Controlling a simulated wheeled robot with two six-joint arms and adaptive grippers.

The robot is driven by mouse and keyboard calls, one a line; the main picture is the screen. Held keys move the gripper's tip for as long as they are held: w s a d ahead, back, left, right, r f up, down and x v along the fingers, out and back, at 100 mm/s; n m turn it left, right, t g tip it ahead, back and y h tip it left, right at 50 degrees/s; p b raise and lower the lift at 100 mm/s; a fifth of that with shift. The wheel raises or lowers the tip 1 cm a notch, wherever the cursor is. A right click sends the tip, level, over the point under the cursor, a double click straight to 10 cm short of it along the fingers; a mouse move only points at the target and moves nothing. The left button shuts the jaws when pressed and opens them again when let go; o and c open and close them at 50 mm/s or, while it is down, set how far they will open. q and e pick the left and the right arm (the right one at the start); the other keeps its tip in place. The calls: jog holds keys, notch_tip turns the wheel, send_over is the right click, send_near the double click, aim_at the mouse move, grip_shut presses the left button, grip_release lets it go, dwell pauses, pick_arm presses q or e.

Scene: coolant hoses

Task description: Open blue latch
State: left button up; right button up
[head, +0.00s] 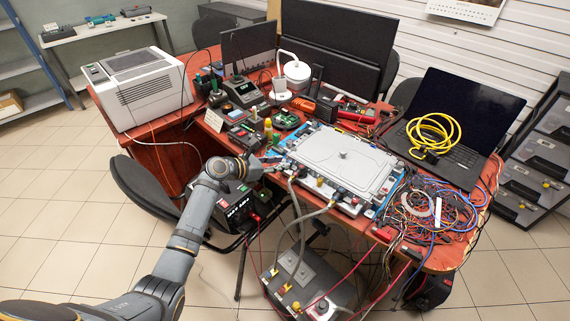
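A grey coolant plate (340,158) with a small knob on top lies on the red desk, on a base with blue edges. Fittings with red, yellow and dark parts sit along its front edge. Two grey hoses (297,222) run from that edge down to a grey unit (300,280) on the floor. My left gripper (270,163) is at the plate's front left corner, close to the fittings. Its fingers are small and dark there, so I cannot tell whether they are open or touching anything. I cannot make out the blue latch clearly; the gripper may cover it. My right gripper is not in view.
A tangle of coloured wires (432,208) lies right of the plate. Behind it is a laptop (465,125) with a yellow cable (433,133). Tools and electronics crowd the desk at the left and back. A black chair (145,185) stands near my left arm.

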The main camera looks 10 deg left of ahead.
pick_arm(q)
jog(key=shift+x, duration=1.5)
